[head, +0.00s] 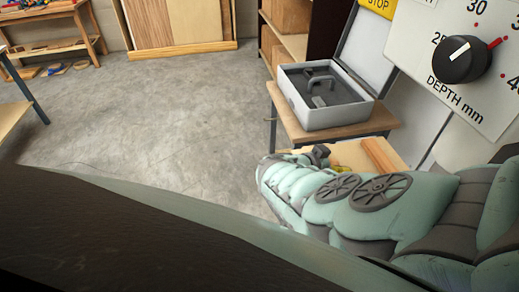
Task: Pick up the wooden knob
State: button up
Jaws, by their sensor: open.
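I cannot make out a wooden knob in the head view. My teal and grey arm reaches in from the right and covers much of the low wooden surface (349,151) behind it. I cannot make out my gripper's fingers. A small dark piece shows above the arm's far part, but I cannot tell what it belongs to. A reddish-brown wooden block (382,154) lies on the low surface, partly hidden by the arm.
An open grey case (322,117) with dark foam stands on a wooden table (288,110) behind my arm. A panel with a black depth dial (463,59) is at the upper right. A workbench (45,45) stands far left. The concrete floor (165,110) between is clear.

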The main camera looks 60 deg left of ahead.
aim_at(334, 162)
jog(key=c, duration=0.9)
jog(key=shift+o, duration=0.2)
jog(key=shift+r, duration=0.15)
jog(key=shift+r+p, duration=1.1)
jog(key=shift+r, duration=0.5)
jog(key=shift+s+d+r+b, duration=0.1)
jog(key=shift+s+d+b, duration=0.2)
jog(key=shift+s, duration=0.5)
jog(key=shift+s+d+f+b, duration=0.15)
jog(key=shift+s+b, duration=0.1)
jog(key=shift+s, duration=0.6)
jog(key=shift+s+d+r+b, duration=0.15)
jog(key=shift+s+d+b, duration=0.15)
jog(key=shift+s, duration=0.5)
jog(key=s+d+r+b, duration=0.1)
jog(key=s+d+b, duration=0.2)
jog(key=s, duration=0.7)
jog(key=shift+s+d+r+b, duration=0.15)
jog(key=shift+s+d+b, duration=0.1)
jog(key=shift+b, duration=0.4)
